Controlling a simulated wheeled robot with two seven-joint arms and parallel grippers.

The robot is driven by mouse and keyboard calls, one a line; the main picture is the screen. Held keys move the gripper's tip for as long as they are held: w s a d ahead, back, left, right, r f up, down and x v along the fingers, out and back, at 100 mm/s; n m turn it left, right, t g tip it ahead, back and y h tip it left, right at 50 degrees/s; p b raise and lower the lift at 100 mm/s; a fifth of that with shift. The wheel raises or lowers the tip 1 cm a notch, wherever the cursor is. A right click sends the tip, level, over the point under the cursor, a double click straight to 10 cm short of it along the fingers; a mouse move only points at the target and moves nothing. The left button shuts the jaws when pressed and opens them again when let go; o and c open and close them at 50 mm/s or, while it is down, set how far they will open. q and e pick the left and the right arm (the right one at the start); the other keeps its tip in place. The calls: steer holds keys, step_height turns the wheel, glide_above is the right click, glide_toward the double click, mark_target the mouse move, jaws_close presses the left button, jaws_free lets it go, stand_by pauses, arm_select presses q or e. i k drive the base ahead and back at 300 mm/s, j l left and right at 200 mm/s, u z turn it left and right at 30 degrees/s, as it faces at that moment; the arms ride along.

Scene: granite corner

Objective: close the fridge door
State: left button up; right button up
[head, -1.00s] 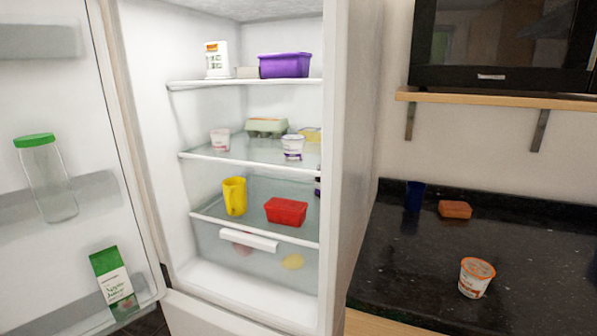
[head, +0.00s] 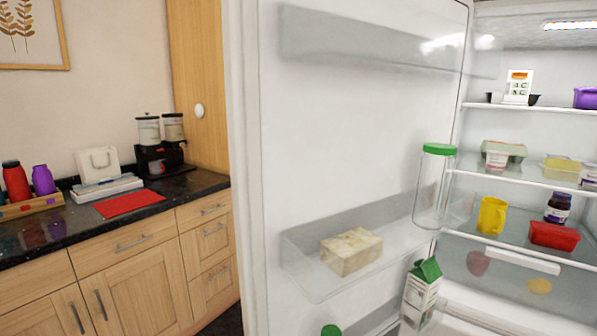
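The fridge door (head: 365,120) stands wide open in the middle of the head view, its inner side facing me. Its shelves hold a glass jar with a green lid (head: 434,190), a pale block (head: 351,251) and a green-and-white juice carton (head: 421,288). A green cap (head: 331,330) shows at the bottom edge. The open fridge (head: 540,145) is at the right, with its shelves exposed. Neither of my grippers is in view.
Inside the fridge are a yellow mug (head: 492,215), a red tub (head: 554,235) and a dark jar (head: 558,207). Left of the door is a black counter (head: 60,222) over wooden cabinets (head: 150,280), with a coffee machine (head: 160,158) on it.

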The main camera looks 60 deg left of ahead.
mark_target(333, 106)
steer(key=j, duration=0.5)
steer(key=k+j+z, duration=0.1)
steer(key=j, duration=0.35)
steer(key=k+j, duration=0.1)
steer(key=j, duration=0.4)
steer(key=k+j, duration=0.1)
steer(key=j, duration=0.35)
steer(key=j+z, duration=0.1)
steer(key=j, duration=0.75)
steer(key=k+z, duration=0.25)
